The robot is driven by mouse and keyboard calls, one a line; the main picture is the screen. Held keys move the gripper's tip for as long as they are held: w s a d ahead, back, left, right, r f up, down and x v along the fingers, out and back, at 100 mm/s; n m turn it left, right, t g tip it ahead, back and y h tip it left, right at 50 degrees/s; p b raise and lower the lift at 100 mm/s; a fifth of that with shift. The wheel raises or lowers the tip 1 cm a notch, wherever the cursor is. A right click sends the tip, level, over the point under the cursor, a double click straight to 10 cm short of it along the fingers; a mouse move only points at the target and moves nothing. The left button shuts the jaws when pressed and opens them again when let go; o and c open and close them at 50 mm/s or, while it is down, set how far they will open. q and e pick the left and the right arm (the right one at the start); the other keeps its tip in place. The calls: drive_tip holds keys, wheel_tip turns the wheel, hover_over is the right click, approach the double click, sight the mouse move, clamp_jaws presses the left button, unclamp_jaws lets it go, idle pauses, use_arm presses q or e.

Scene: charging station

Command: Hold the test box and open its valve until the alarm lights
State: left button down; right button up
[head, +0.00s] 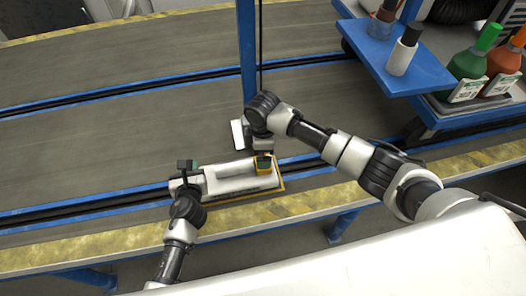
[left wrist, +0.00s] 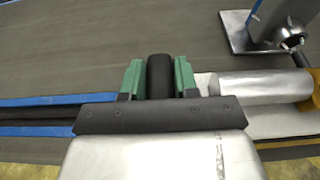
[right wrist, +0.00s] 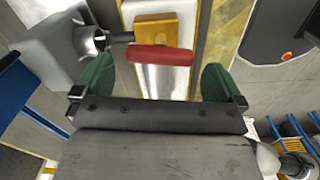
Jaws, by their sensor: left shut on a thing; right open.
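The test box (head: 230,180) is a long pale metal body with a yellow end block, lying on the conveyor's near side. My left gripper (left wrist: 160,80) has its green fingers shut on the black handle (left wrist: 160,66) at the box's left end. The yellow block (right wrist: 168,27) carries a red valve handle (right wrist: 160,55) in the right wrist view. My right gripper (right wrist: 152,80) is open, and the red handle lies between and slightly beyond its fingertips. In the head view my right gripper (head: 262,157) is above the yellow block. I cannot make out an alarm light.
A metal plate with a post (left wrist: 240,35) stands just behind the valve end. A blue upright (head: 246,50) rises behind the box. A blue shelf (head: 395,62) with bottles is at the back right. The conveyor (head: 90,140) left of the box is clear.

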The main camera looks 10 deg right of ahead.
wheel_tip(320, 180, up, 10)
drive_tip(key=shift+f, duration=0.15)
drive_tip(key=shift+c, duration=0.5)
idle(0.6)
drive_tip(key=c, duration=0.7)
drive_tip(key=shift+c, duration=1.2)
drive_tip(key=s+f+n+t, duration=0.2)
drive_tip(key=s+n+t, duration=0.3)
drive_tip(key=n, duration=1.3)
drive_tip(key=shift+h, duration=0.4)
drive_tip(key=x, duration=1.1)
drive_tip(key=shift+a+f, duration=0.15)
drive_tip(key=shift+a, duration=0.2)
